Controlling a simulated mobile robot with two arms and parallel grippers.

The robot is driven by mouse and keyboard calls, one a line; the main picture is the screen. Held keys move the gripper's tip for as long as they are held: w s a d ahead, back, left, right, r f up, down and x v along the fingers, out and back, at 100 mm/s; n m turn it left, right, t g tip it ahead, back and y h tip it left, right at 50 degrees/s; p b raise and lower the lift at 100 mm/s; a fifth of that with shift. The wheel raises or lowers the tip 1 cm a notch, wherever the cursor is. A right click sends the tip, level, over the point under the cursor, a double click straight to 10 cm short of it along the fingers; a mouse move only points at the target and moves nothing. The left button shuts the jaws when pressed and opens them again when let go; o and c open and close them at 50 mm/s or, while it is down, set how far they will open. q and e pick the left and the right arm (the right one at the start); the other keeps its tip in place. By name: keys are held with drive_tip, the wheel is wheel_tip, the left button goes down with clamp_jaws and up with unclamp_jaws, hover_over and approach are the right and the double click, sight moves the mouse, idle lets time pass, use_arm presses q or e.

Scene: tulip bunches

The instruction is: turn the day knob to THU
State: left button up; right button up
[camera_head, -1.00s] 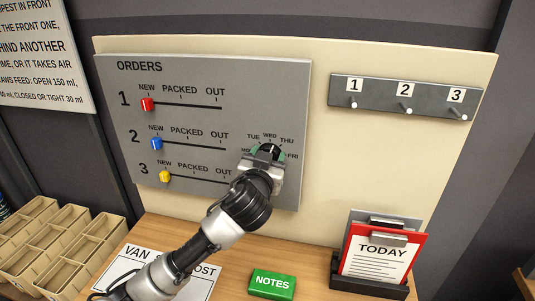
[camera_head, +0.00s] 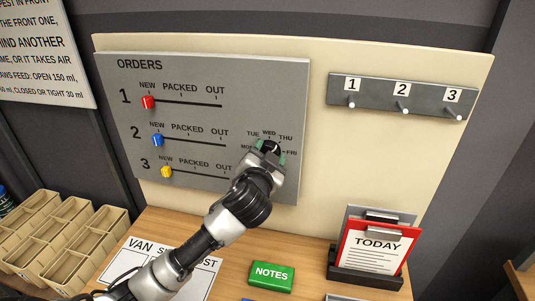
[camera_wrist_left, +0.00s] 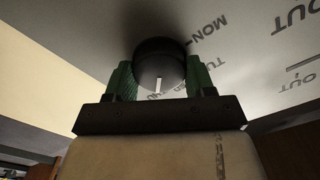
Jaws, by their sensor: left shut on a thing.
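The day knob (camera_head: 269,146) is on the lower right of the grey ORDERS panel (camera_head: 270,90), with TUE, WED, THU and FRI labels around it. MON is partly covered. My left gripper (camera_head: 270,152) is shut on the knob, its green fingertips on either side. In the left wrist view the knob (camera_wrist_left: 160,60) is dark and round with a white pointer mark, between the two fingers. A label by the mark is partly hidden, so I cannot tell which day it points to. My right gripper is not in view.
Red, blue and yellow sliders (camera_head: 157,140) sit at NEW on the panel's left. A numbered hook rail (camera_head: 400,96) is at the right. A green NOTES block (camera_head: 272,275) and a TODAY clipboard (camera_head: 375,248) are on the desk below. Tan boxes (camera_head: 75,240) stand at the left.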

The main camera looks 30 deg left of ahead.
use_arm(q)
drive_tip(key=o, duration=0.9)
drive_tip(key=b+v, duration=0.2)
drive_tip(key=v, duration=0.8)
drive_tip(key=shift+s+b, duration=0.35)
drive_tip(key=shift+s, duration=0.05)
drive_tip(key=shift+d+f, duration=0.1)
